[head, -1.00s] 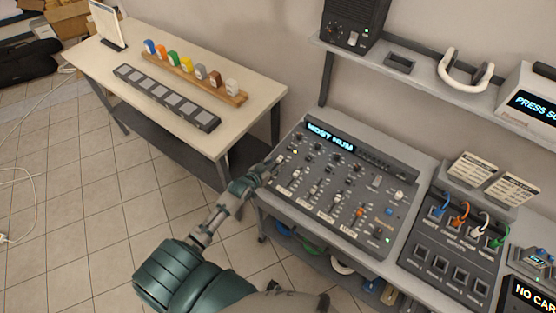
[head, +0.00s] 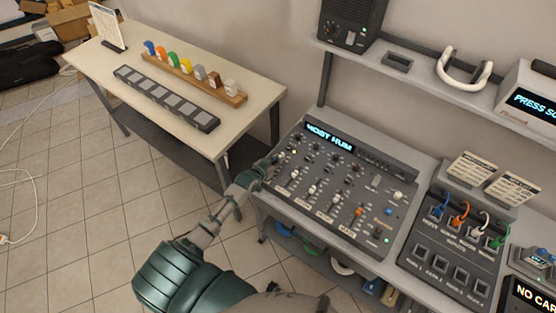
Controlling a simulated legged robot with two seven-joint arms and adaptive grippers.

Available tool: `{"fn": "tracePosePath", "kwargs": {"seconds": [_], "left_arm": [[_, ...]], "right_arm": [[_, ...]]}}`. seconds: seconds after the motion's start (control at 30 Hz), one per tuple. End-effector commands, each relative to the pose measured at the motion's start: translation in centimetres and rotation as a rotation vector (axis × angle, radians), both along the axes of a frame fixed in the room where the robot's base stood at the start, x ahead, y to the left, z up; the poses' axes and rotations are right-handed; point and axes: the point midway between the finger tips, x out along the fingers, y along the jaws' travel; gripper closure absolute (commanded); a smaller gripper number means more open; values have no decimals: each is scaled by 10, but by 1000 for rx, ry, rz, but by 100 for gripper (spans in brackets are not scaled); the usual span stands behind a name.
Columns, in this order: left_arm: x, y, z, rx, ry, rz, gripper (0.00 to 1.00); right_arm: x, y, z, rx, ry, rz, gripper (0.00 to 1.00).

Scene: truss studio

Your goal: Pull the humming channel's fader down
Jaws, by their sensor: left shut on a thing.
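The grey mixer (head: 330,240) stands on the bench at the centre right, and its display (head: 330,137) seems to read "MOST HUM". Its channels run side by side, with knobs above and faders below. The leftmost white fader cap (head: 295,175) shows near the left edge, with more white caps (head: 312,189) and an orange one (head: 359,212) to the right. My left gripper (head: 279,159) is at the mixer's upper left edge, shut on a small control there. Its fingers hide that control, so I cannot tell which one. My right gripper is not in view.
A patch panel (head: 447,240) with coloured plugs stands right of the mixer. A shelf (head: 420,85) with a black speaker (head: 351,22) and headphones hangs behind. A pale table (head: 105,67) with coloured tags stands left; open tiled floor lies before it.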

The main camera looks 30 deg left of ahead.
Motion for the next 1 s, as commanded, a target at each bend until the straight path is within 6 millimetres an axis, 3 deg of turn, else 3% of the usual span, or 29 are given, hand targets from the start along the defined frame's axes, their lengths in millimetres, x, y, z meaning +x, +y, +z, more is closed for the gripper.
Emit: {"fn": "tracePosePath", "kwargs": {"seconds": [0.2,0.53,1.0], "left_arm": [[2,-7,6,-13,-17,-15,100],[3,-5,7,-7,-18,-10,100],[3,-3,8,-10,-22,-10,100]], "right_arm": [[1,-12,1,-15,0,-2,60],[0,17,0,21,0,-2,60],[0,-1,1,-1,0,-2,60]]}}
